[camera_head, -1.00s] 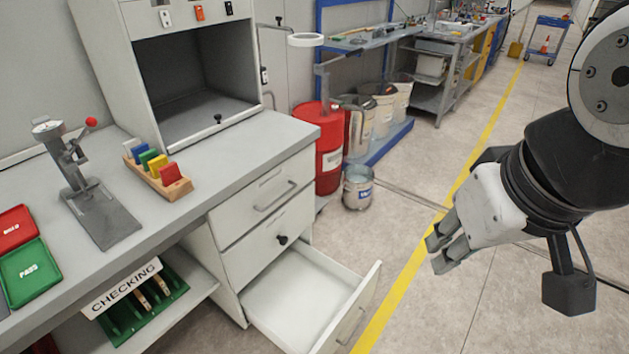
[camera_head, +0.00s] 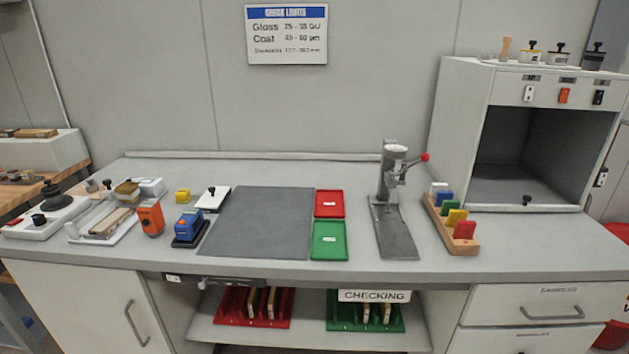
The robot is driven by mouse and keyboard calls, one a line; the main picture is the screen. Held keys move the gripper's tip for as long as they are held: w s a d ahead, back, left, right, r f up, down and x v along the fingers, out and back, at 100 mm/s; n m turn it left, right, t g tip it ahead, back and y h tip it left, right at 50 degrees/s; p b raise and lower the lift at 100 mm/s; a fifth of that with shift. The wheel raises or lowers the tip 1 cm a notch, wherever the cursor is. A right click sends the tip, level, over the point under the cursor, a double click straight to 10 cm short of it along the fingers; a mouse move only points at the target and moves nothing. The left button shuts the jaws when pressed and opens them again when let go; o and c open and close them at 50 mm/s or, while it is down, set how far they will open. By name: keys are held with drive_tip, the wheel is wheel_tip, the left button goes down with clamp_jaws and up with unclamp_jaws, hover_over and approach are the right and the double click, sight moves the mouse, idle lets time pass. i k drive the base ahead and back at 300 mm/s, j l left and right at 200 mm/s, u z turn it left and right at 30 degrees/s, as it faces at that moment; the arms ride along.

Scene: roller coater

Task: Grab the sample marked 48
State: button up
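No number 48 can be read on anything in view. Under the bench, a red slotted rack (camera_head: 237,318) holds a few thin tan-edged pieces (camera_head: 271,303). A green slotted rack (camera_head: 340,324) beside it, behind the CHECKING sign (camera_head: 374,296), holds a few similar pieces (camera_head: 387,312). On the bench, a wooden block (camera_head: 460,246) holds several upright coloured plates, white, blue, green, yellow and red. Any marks on the pieces or plates are too small to read. My gripper is out of view.
The bench carries a grey mat (camera_head: 258,222), a red tray (camera_head: 329,204), a green tray (camera_head: 329,240), a lever press (camera_head: 394,205), and small instruments such as an orange one (camera_head: 151,218) at left. An open-fronted cabinet (camera_head: 540,145) stands at right. A lower shelf (camera_head: 308,334) holds the racks.

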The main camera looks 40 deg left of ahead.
sight(110, 223)
drive_tip(key=u, duration=2.25)
drive_tip(key=i+j, duration=0.25)
drive_tip(key=i, duration=0.25)
drive_tip(key=i+j, duration=0.2)
drive_tip(key=i, duration=0.35)
drive_tip(key=i+j, duration=0.25)
drive_tip(key=i, duration=0.25)
drive_tip(key=i+j, duration=0.25)
drive_tip(key=i, duration=0.3)
